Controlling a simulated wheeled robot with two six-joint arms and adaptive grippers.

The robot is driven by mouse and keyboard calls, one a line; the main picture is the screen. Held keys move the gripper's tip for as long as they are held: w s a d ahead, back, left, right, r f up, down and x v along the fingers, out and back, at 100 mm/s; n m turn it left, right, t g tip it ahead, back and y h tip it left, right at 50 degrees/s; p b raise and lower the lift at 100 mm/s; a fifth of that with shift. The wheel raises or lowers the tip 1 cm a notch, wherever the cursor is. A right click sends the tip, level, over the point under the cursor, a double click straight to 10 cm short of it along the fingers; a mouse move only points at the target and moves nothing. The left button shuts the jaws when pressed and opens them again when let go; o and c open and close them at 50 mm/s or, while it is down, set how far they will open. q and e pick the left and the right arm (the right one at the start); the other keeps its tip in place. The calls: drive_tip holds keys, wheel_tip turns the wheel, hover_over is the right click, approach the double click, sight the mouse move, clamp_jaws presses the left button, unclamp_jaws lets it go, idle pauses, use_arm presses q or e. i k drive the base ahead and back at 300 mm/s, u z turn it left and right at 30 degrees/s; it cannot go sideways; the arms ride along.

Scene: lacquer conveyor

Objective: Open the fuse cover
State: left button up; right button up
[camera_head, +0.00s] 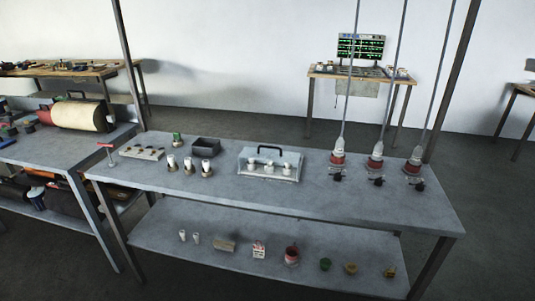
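The fuse cover (252,162) is a clear, box-like lid with a dark handle (269,149) along its top. It stands near the middle of the grey metal table. Several white fuses (254,168) show through it. The cover looks closed over them. Neither of my grippers is in view.
Left of the cover are an open dark bin (206,146), several loose white fuses (188,165), a light block (142,153) and a red T-handled tool (107,150). Red-banded fittings (375,163) on vertical rods stand at the right. The table's front strip is clear.

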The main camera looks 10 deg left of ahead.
sight(242, 159)
drive_tip(key=z, duration=0.05)
drive_tip(key=i, duration=0.95)
drive_tip(key=z, duration=0.6)
